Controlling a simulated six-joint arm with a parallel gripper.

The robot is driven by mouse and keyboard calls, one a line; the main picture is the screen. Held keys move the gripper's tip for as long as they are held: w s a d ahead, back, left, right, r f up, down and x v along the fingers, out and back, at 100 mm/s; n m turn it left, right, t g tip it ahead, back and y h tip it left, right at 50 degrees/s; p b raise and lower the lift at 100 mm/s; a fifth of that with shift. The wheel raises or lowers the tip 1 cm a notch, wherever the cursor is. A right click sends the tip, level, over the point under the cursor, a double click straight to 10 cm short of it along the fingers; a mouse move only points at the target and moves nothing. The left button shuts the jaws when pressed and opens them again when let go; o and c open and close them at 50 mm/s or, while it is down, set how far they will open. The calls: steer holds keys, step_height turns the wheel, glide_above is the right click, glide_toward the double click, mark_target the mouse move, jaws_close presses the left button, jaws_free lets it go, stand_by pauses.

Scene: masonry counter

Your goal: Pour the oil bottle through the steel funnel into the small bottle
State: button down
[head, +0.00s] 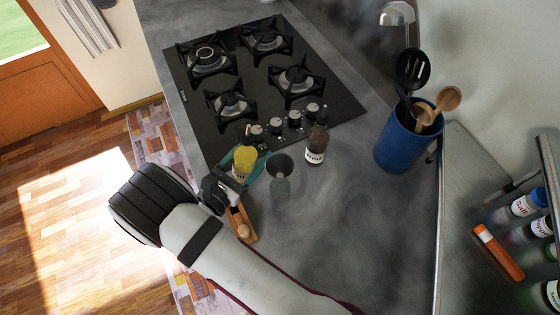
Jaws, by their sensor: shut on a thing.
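My gripper (246,154) is shut on the yellow oil bottle (243,163), with a teal finger on either side of it. The bottle looks roughly upright; its lower part is partly hidden by my gripper, and I cannot tell whether it touches the counter. The dark steel funnel (280,164) sits mouth up on top of the small greenish clear bottle (280,188), just right of my gripper. The funnel and the oil bottle are close but look apart.
A labelled jar with a brown top (316,147) stands right of the funnel. A black gas hob (330,95) lies behind. A wooden board (236,212) with a small wooden object is beside my wrist. A blue utensil crock (395,150) stands right. The front-right counter (350,235) is clear.

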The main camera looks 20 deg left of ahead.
mark_target(239, 145)
steer(key=shift+w+a+r+m+g+y, duration=0.15)
steer(key=shift+a+r+m+y, duration=0.15)
steer(key=shift+a+m, duration=0.7)
steer(key=shift+a+r+m+g+y, duration=0.15)
steer(key=shift+a+r+m, duration=0.2)
steer(key=shift+m, duration=1.25)
steer(key=shift+w+a+r+m+g+y, duration=0.1)
steer(key=shift+a+r+m+y, duration=0.15)
steer(key=shift+a+m, duration=0.8)
steer(key=shift+d+m, duration=0.15)
steer(key=shift+m, duration=0.3)
steer(key=shift+a+r+m, duration=0.65)
steer(key=shift+r+m, duration=0.15)
steer(key=shift+r, duration=0.2)
steer(key=shift+a+r+m+y, duration=0.3)
steer(key=shift+a+m+y, duration=0.15)
steer(key=shift+m, duration=0.25)
steer(key=shift+w+a+r+m+p, duration=0.15)
steer(key=shift+r+m+p, duration=0.25)
steer(key=shift+r+m, duration=0.6)
stand_by(1.2)
